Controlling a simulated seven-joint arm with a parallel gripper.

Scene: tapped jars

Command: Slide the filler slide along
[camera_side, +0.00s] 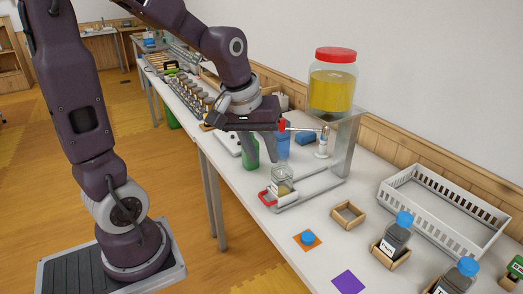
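The filler slide (305,193) is a pale flat track on the table below the tap, with a red handle (267,198) at its near left end. A small clear jar (283,183) stands on the slide near that handle, with some yellowish content low in it. A metal tap with a red knob (282,125) sticks out from a stand under a big red-lidded jar of yellow liquid (332,88). My gripper (273,157) points down just above and behind the small jar, apart from the red handle. Its fingers overlap in this view, so its opening is unclear.
A white crate (448,218), an empty wooden frame (347,215) and blue-capped bottles (397,240) are to the right. The table's front edge runs left of the slide.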

